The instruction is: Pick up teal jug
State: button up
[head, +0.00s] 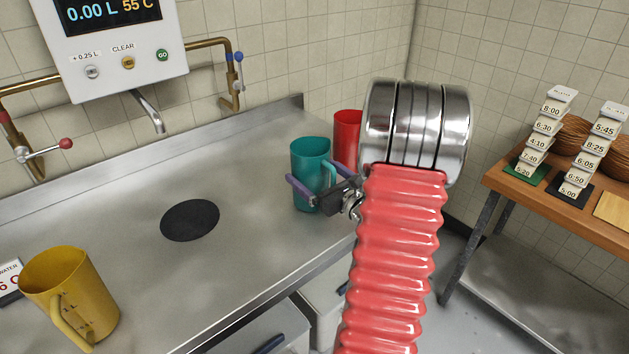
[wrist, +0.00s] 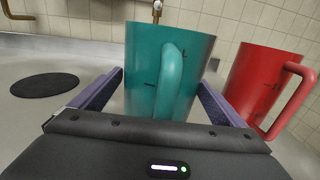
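The teal jug (head: 311,160) stands upright on the steel counter, near its right end in the head view. My gripper (head: 312,172) is open at the jug, with one purple finger on each side of it. In the wrist view the teal jug (wrist: 145,65) fills the middle, between the fingers (wrist: 160,82). Its handle points toward my gripper's palm. The fingers look close to the jug's sides, but I see no clear grip. The fingertips are partly hidden by the jug.
A red jug (head: 346,132) stands just right of and behind the teal one; it shows in the wrist view (wrist: 258,80). A yellow jug (head: 85,290) is at front left. A black disc (head: 190,220) lies on the counter (head: 240,185). A dispenser spout (head: 150,112) hangs above the counter.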

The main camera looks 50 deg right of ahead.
jog(key=c, duration=1)
jog(key=shift+r, duration=0.15)
notch_tip(320, 180, up, 10)
jog(key=shift+f, duration=0.1)
dwell(0.7)
